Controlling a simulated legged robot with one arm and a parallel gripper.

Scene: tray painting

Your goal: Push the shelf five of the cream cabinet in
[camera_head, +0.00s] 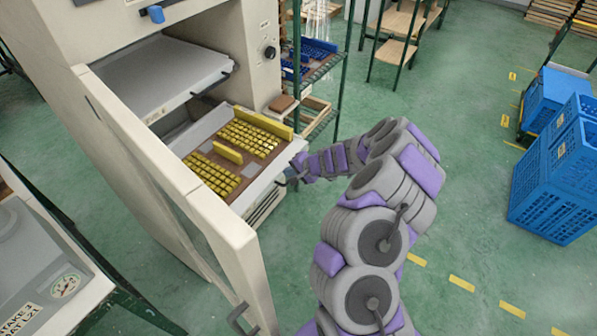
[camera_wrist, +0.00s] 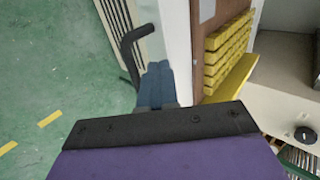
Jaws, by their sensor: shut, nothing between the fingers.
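The cream cabinet (camera_head: 222,45) stands open at the left of the head view. A shelf (camera_head: 262,182) with a brown board and rows of yellow pieces (camera_head: 212,175) sticks out of it. I cannot read which number this shelf has. My gripper (camera_head: 291,180) is at the shelf's front right corner, by its dark handle. In the wrist view, my gripper's blue-grey fingers (camera_wrist: 156,84) are shut and empty, between the black handle (camera_wrist: 130,52) and the pale shelf front (camera_wrist: 178,50). I cannot tell whether they touch it.
The cabinet door (camera_head: 190,190) hangs open to the left of the shelf. An upper grey shelf (camera_head: 160,75) also sticks out a little. A green-framed rack (camera_head: 318,75) stands behind. Blue crates (camera_head: 560,165) stand at the right. The green floor between is clear.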

